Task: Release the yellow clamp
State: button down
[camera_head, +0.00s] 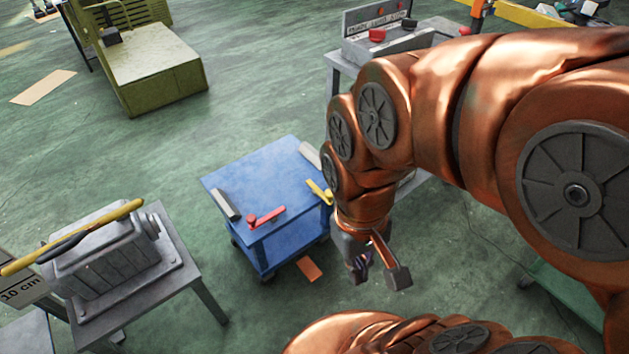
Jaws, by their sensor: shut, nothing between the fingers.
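The yellow clamp (319,192) is a small lever at the right edge of the blue cart's top (262,178). Its right end is close to my arm in the picture, and part of it may be hidden. A red clamp (266,217) with a round knob sits at the front edge of the same top. My gripper (376,268) points down, to the right of and lower in the picture than the yellow clamp, apart from it. It is shut and empty.
Grey blocks (225,204) stand at the cart's left and right edges. A grey machine with a yellow bar (120,250) stands on a table at left. A control box (390,38) is on a bench behind my arm. An orange plate (309,269) lies on the green floor.

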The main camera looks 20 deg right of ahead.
aim_at(328, 197)
jog(key=u, duration=2.35)
jog(key=k, duration=0.75)
jog(key=z, duration=0.8)
jog(key=i, duration=0.5)
jog(key=u, duration=0.05)
